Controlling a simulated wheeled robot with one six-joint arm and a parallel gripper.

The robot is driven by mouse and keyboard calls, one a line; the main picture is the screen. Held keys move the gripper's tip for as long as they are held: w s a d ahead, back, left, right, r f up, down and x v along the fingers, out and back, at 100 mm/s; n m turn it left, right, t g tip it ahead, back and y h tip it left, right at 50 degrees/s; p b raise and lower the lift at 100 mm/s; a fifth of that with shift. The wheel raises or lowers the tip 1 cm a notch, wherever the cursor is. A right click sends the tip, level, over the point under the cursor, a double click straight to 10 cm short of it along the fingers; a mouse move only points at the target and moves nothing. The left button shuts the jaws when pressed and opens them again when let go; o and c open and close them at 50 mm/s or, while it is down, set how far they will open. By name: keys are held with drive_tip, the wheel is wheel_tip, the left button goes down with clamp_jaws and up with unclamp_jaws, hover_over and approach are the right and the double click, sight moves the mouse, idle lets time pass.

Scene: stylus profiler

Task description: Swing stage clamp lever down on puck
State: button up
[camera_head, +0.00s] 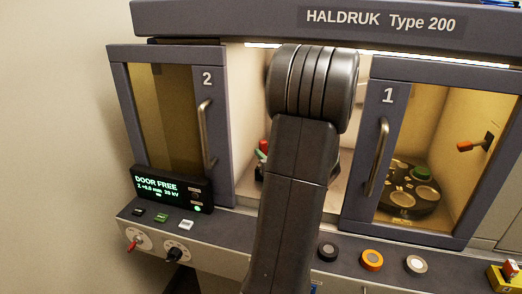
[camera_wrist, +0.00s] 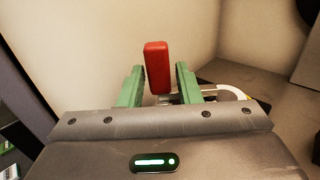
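The clamp lever's red grip (camera_wrist: 158,68) stands upright in the wrist view, between the two green fingers of my gripper (camera_wrist: 160,85). The fingers are apart, one on each side of the grip, with a narrow gap showing at the right finger. A small red part also shows at the left of my arm in the head view (camera_head: 263,147). A pale round part with a yellow edge (camera_wrist: 236,92), perhaps the stage or puck, is partly hidden behind the right finger. The puck cannot be made out clearly. In the head view my arm hides most of the gripper.
My arm reaches into the lit chamber between door 2 (camera_head: 216,130) and door 1 (camera_head: 358,165). A carousel (camera_head: 405,205) with round pieces and an orange-tipped lever (camera_head: 468,146) show through door 1's window. The display (camera_head: 168,189) reads DOOR FREE. Buttons line the front ledge.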

drive_tip(key=v, duration=0.9)
drive_tip(key=shift+s+b, duration=0.25)
drive_tip(key=shift+b, duration=0.2)
drive_tip(key=shift+d, duration=0.1)
idle(0.6)
